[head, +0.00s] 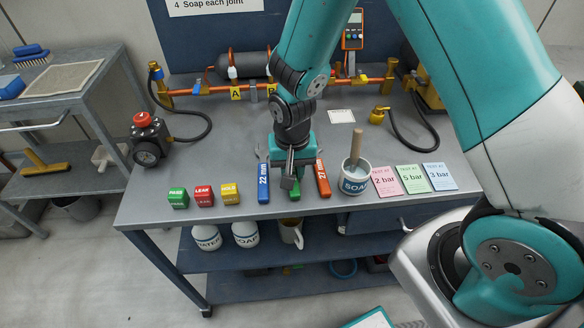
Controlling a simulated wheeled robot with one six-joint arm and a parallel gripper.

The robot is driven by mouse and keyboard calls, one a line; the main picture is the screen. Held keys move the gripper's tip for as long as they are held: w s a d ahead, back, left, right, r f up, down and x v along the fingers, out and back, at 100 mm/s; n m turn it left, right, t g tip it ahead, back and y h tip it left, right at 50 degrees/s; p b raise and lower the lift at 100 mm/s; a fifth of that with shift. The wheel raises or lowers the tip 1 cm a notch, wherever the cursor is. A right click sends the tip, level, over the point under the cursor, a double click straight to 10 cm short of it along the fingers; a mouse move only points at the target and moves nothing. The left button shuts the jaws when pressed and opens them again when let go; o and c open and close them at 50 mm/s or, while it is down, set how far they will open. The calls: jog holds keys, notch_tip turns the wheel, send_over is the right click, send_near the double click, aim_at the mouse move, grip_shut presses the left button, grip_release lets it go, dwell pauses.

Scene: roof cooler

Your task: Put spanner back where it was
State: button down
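Spanners with coloured handles lie side by side at the bench's front edge. The blue one (263,182), marked 22 mm, is left of my gripper (289,184). The red-orange one (323,180) is right of it. A green handle (295,194) shows just below and behind my gripper, mostly hidden by it. My gripper points down at the green spanner, low over the bench. My fingers are small and overlap the green handle, so I cannot tell whether they are open or closed on it. The heads of the spanners are partly hidden by my arm.
The bench (232,160) carries green, red and yellow blocks (204,195) at left and a white soap pot (356,184) with a brush close at right. Pink, green and blue cards (412,178) lie further right. A copper pipe rig (200,88) runs along the back.

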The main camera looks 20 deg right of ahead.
jog(key=c, duration=1.4)
grip_release()
jog(key=shift+f, duration=0.15)
jog(key=o, duration=0.5)
jog(key=shift+c, duration=0.2)
jog(key=shift+r, duration=0.55)
notch_tip(320, 180, up, 11)
jog(key=s+a+r+n+y, duration=0.2)
jog(key=s+r+n, duration=0.3)
jog(key=s, duration=0.4)
jog(key=s+a+r+n+y, duration=0.2)
jog(key=s+r+n, duration=0.3)
jog(key=s+r, duration=0.3)
jog(key=shift+s+a+r+n, duration=0.15)
jog(key=shift+s+a+n, duration=0.2)
jog(key=shift+s, duration=0.45)
